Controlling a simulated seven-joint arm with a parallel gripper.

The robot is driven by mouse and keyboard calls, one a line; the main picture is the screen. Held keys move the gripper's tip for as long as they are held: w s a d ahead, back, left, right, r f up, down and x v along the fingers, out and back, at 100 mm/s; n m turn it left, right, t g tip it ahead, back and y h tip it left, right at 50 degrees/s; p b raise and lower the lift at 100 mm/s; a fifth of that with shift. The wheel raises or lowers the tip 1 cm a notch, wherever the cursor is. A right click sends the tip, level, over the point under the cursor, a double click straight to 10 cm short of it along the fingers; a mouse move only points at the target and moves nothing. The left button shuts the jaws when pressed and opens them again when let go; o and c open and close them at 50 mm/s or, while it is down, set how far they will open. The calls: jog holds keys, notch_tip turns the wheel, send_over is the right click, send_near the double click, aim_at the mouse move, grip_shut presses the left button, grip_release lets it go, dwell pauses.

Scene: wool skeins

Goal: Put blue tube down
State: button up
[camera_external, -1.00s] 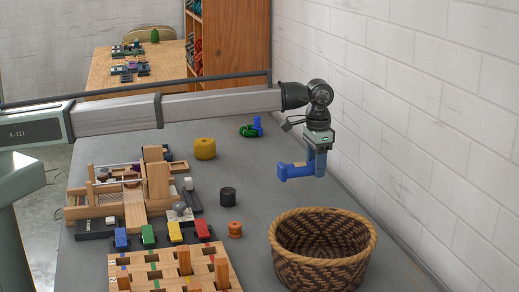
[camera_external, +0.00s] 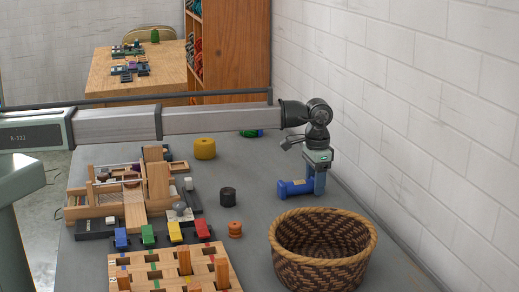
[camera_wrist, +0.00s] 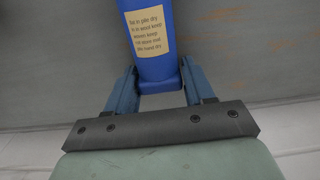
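The blue tube (camera_external: 297,188) is in my gripper (camera_external: 314,186) in the external view, lying roughly level and pointing left. In the wrist view the tube (camera_wrist: 157,62) carries a cream label with print, and my gripper (camera_wrist: 157,95) has one blue finger on each side of its near end. The fingers look closed against the tube. The tube is low over the grey table (camera_external: 270,165), behind the woven basket. I cannot tell whether it touches the table.
The woven basket (camera_external: 285,262) stands in front of the gripper. A black spool (camera_external: 228,197), an orange spool (camera_external: 235,229) and a yellow roll (camera_external: 205,148) stand to the left. A wooden rack (camera_external: 205,265) is at front left. The white wall (camera_external: 430,120) is close on the right.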

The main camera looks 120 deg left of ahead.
jog(key=o, duration=0.3)
notch_tip(320, 180, up, 12)
jog(key=shift+r, duration=0.15)
dwell(0.5)
